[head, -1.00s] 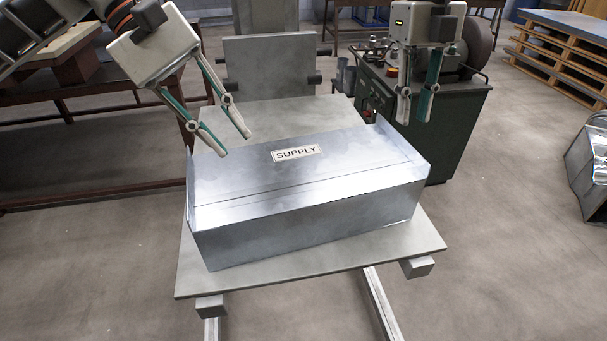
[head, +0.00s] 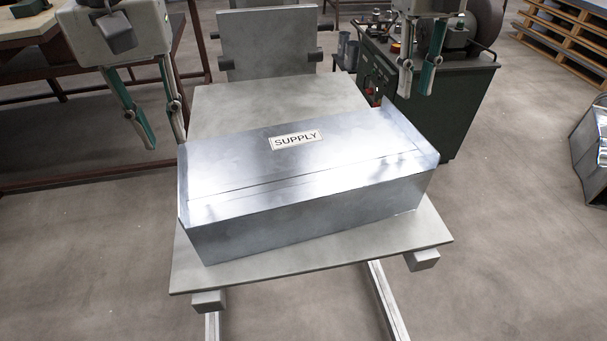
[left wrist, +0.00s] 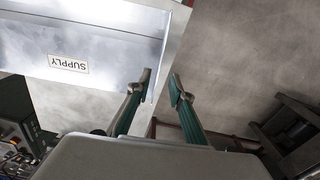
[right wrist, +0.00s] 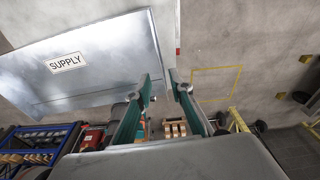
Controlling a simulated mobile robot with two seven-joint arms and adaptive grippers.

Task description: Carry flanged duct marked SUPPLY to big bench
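The SUPPLY duct (head: 310,165) is a shiny sheet-metal box with upright end flanges and a white label on top. It lies on a grey platform (head: 240,105). My left gripper (head: 167,146) is open and empty, pointing down above the duct's left end; in the left wrist view its fingertips (left wrist: 162,83) appear either side of the flange edge. My right gripper (head: 417,93) is open and empty above the duct's right end; in the right wrist view its fingertips (right wrist: 163,86) are parted near the flange edge. I cannot tell which bench is the big one.
A brown-framed bench (head: 100,165) stands at the left. A green machine cabinet (head: 460,105) stands behind the duct's right end. Pallets (head: 570,35) are at the back right, and another metal piece (head: 590,150) is at the right edge. The floor at right front is clear.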

